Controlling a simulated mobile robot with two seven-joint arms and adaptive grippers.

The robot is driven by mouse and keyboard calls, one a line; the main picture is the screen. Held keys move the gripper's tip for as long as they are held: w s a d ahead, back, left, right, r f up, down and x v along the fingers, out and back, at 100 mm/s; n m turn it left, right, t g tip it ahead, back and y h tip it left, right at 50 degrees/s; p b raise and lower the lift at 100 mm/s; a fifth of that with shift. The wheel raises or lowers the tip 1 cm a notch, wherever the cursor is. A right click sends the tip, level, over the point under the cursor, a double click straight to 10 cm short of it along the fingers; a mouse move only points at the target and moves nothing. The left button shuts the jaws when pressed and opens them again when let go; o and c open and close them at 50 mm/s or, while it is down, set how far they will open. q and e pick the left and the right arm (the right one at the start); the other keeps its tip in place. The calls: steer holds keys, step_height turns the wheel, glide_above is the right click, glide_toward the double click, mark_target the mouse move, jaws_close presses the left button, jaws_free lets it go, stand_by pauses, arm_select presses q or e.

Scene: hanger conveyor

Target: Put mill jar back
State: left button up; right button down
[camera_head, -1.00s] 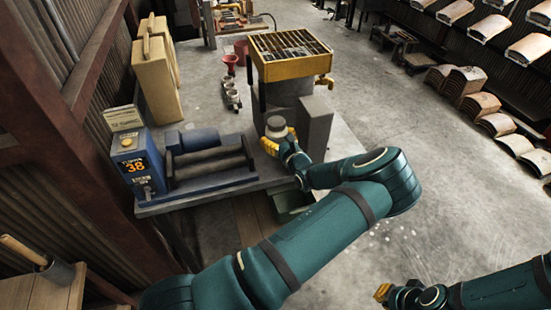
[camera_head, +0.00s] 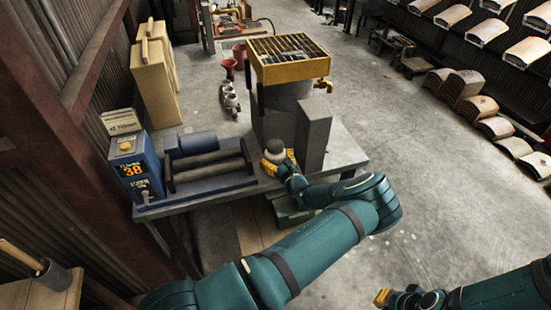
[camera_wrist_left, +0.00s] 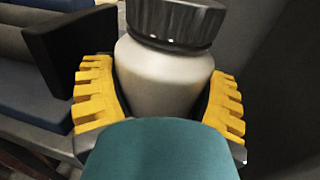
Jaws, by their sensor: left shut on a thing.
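The mill jar (camera_head: 275,147) is a pale rounded jar with a dark lid. My left gripper (camera_head: 276,163) is shut on it near the table's front edge, just right of the roller mill. In the left wrist view the jar (camera_wrist_left: 165,80) stands between the yellow ribbed fingers (camera_wrist_left: 160,100), and its base is hidden by my gripper. The roller mill (camera_head: 205,165) has dark parallel rollers and a blue frame, with a blue control box (camera_head: 136,165) reading 38 at its left. My right gripper (camera_head: 382,298) is at the bottom right, away from the table; its fingers are too small to judge.
A grey upright block (camera_head: 313,132) stands close right of the jar. Behind it is a grey bin with a yellow grated top (camera_head: 289,58). The grey table (camera_head: 345,150) is bare at right.

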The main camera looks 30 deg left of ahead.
arm_select(q)
steer(key=o, duration=1.1)
steer(key=shift+f, duration=0.1)
